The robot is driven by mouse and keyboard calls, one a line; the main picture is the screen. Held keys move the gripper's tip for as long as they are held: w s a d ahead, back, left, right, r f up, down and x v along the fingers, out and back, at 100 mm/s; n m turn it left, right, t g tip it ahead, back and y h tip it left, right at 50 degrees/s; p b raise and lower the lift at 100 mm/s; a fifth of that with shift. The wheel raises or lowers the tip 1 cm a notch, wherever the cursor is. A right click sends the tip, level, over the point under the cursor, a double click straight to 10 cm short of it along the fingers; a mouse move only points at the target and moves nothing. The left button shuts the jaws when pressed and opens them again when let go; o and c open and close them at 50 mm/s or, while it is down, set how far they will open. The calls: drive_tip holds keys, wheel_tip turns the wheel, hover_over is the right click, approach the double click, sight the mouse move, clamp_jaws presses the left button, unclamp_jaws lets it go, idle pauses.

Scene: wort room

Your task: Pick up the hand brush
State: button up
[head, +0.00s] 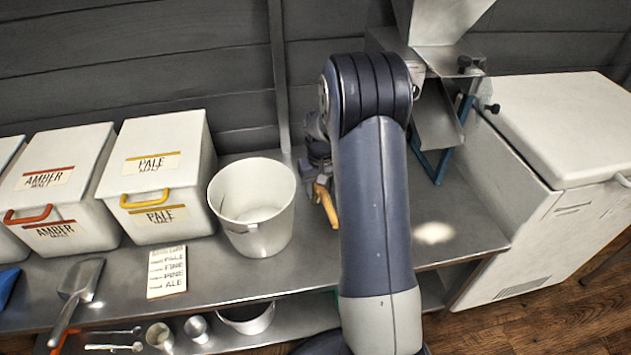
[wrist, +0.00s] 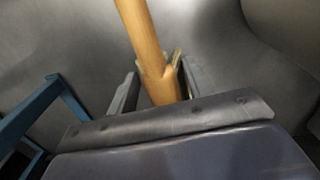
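The hand brush's tan wooden handle (wrist: 145,40) runs down from the top of the wrist view into the space between my gripper's two fingers (wrist: 158,82). The fingers flank it closely. Whether both press on it is not clear. In the head view, the tan handle (head: 327,204) shows beside my arm, below my gripper (head: 319,178) and over the steel counter. My arm hides part of both. The brush's bristles are not visible, and I cannot tell whether it touches the counter.
A white bucket (head: 252,208) stands just left of my gripper on the counter (head: 215,278). Malt bins (head: 160,175) stand further left. A mill with a blue frame (head: 440,168) is behind right, also in the wrist view (wrist: 30,115). A white chest (head: 548,130) is at right.

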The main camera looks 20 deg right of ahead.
sight(321, 187)
drive_tip(key=c, duration=0.9)
drive_tip(key=shift+r, duration=0.15)
wheel_tip(321, 187, up, 10)
drive_tip(key=p, duration=0.2)
drive_tip(key=shift+p, duration=0.3)
